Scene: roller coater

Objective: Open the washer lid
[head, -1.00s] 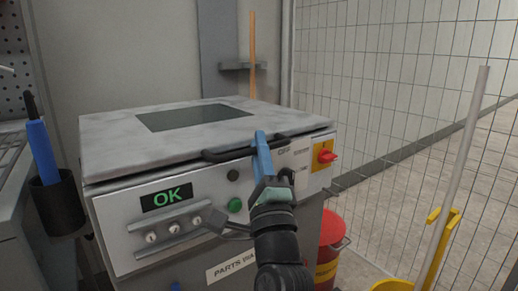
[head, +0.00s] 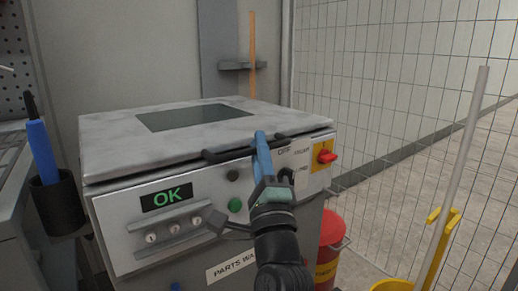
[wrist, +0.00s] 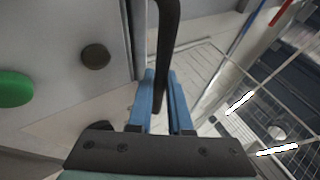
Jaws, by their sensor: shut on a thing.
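The parts washer (head: 160,225) is a grey box with a green "OK" display. Its pale, worn lid (head: 110,130) with a dark window lies down over the top, with a thin dark gap along its front edge. A black bar handle (head: 225,154) runs along the lid's front. My gripper (head: 262,142), with blue fingers, is shut on the handle near its right part. In the wrist view, the fingers of my gripper (wrist: 162,92) stand on either side of the dark handle bar (wrist: 168,40). The exact contact is partly hidden.
A red switch (head: 326,156) on a yellow plate and a green button (head: 235,205) sit on the washer's front. A red bin (head: 330,235) stands at its right, near a mesh fence (head: 410,100) and a yellow mop bucket (head: 435,250). A dark holder (head: 58,205) is at left.

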